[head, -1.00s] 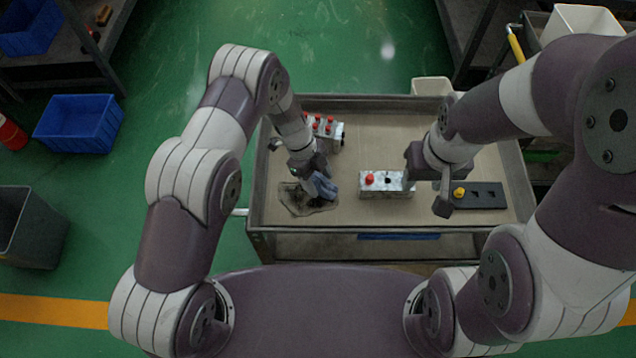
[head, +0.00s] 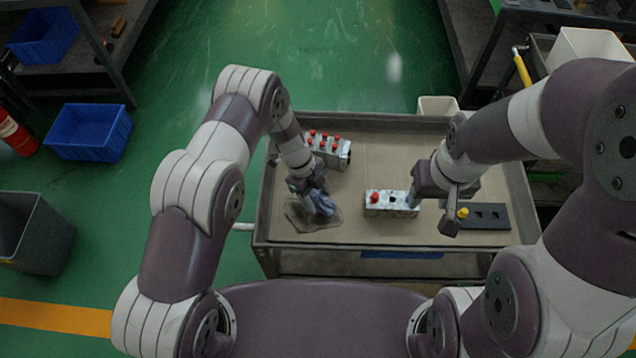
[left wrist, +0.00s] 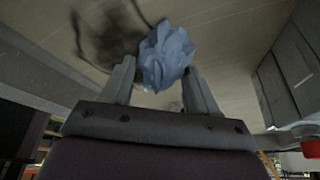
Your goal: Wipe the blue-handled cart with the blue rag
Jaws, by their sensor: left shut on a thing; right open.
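A dark stain (head: 296,217) lies on the top's left part. My left gripper (head: 316,196) is shut on the crumpled blue rag (head: 322,206), over the stain's right part. In the left wrist view the rag (left wrist: 166,55) sits between the fingers, beside the dark stain (left wrist: 100,42); contact with the top is unclear. My right gripper (head: 434,209) is open over the cart's right part.
On the cart are a metal block with several red knobs (head: 330,151), a metal block with one red knob (head: 391,204) and a black plate (head: 489,215) with a yellow knob. A blue bin (head: 90,133) and grey bin (head: 35,230) stand left. A yellow handle (head: 522,67) is at right.

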